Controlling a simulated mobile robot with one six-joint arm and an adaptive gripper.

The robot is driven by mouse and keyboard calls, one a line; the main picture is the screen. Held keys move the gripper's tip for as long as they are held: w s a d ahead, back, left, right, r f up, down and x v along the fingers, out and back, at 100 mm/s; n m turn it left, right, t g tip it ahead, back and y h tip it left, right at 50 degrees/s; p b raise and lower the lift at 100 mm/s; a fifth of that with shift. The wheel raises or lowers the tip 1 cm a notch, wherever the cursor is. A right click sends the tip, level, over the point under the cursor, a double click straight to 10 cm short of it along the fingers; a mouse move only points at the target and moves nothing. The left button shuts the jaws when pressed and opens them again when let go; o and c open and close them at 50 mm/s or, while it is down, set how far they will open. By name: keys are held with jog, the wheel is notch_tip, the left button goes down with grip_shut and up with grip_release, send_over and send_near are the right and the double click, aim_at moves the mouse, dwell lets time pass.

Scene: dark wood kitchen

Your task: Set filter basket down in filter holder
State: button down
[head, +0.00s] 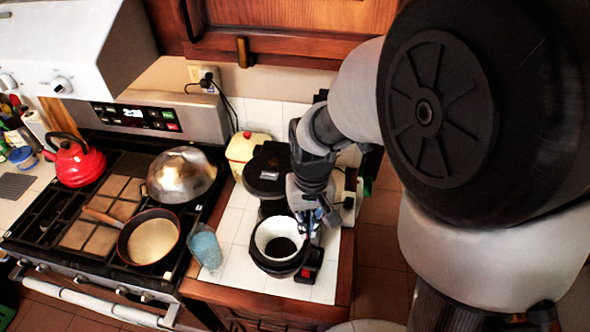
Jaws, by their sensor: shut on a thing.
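The filter basket (264,231) shows as a round vessel with a white inner wall and a dark hollow. My gripper (308,226) is shut on its right rim, coming down from above. The basket appears roughly upright at the front of the coffee maker (268,172), a black machine on the white tiled counter. Dark rounded walls (276,267) show just below the white rim. I cannot tell whether they belong to the basket or to the filter holder, nor whether the basket touches a support. My gripper and wrist hide part of the machine.
A glass of bluish stuff (206,247) stands left of the basket, close by. A cream-coloured container (245,149) is behind. The stove at left holds a pan (150,238), a domed lid (181,174) and a red kettle (73,160). The counter's wooden front edge (262,305) is near.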

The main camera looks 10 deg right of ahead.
jog(key=shift+f, duration=0.85)
jog(key=shift+f+b, duration=0.3)
jog(key=c, duration=1.8)
grip_release()
notch_tip(320, 180, up, 12)
jog(key=p, duration=0.2)
jog(key=s+d+r+t, duration=0.2)
jog(key=s+r, duration=0.1)
jog(key=s, duration=0.4)
jog(key=s+d+r+t, duration=0.2)
jog(key=s+r, duration=0.2)
jog(key=s, duration=0.2)
jog(key=shift+s+d+t, duration=0.3)
jog(key=shift+s, duration=0.05)
